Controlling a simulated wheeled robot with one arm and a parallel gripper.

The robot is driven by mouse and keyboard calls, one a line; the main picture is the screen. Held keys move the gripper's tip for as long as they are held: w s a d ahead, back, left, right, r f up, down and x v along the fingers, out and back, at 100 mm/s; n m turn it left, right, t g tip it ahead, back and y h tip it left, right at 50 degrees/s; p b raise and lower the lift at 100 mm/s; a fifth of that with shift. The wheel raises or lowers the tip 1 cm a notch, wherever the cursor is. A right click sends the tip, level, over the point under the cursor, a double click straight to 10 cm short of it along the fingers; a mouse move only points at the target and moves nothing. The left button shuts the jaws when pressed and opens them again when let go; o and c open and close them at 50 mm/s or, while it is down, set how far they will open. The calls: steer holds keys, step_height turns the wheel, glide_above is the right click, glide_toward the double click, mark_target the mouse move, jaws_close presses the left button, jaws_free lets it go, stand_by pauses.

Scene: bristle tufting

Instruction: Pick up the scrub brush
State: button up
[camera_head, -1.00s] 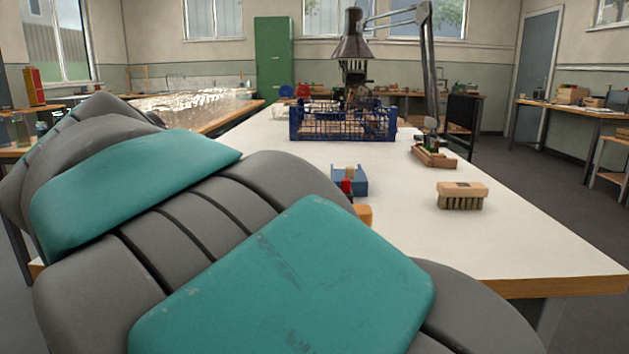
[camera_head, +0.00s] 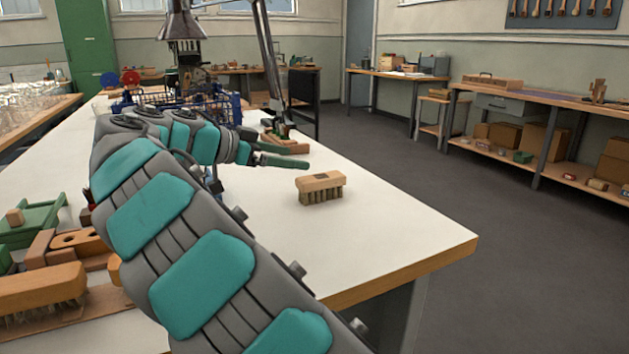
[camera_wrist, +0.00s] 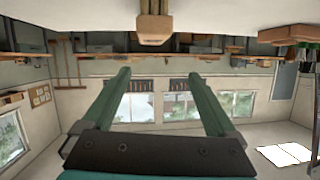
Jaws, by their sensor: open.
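The scrub brush (camera_head: 321,187) is a pale wooden block with tan bristles, standing bristles down on the white table (camera_head: 375,240) near its right edge. In the wrist view, which is upside down, the brush (camera_wrist: 154,32) shows end-on at the top centre, beyond the fingertips. My gripper (camera_head: 300,164) points right in the head view, behind and left of the brush and apart from it. In the wrist view my gripper (camera_wrist: 158,74) has its two green fingers wide apart with nothing between them.
Another, orange-brown brush (camera_head: 42,290) lies at the lower left near wooden pieces and a green box (camera_head: 35,220). The table around the scrub brush is clear.

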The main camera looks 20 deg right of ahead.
mark_target(314, 178)
steer(key=f, duration=0.1)
steer(key=f+g, duration=0.1)
steer(key=f, duration=0.1)
steer(key=shift+s+d+f+g, duration=0.2)
steer(key=shift+d+f+g, duration=0.1)
steer(key=shift+d, duration=0.1)
steer(key=shift+d+f, duration=0.25)
steer(key=shift+y, duration=0.3)
steer(key=shift+p+x, duration=0.8)
steer(key=shift+x, duration=2.75)
steer(key=shift+r, duration=0.2)
jaws_close()
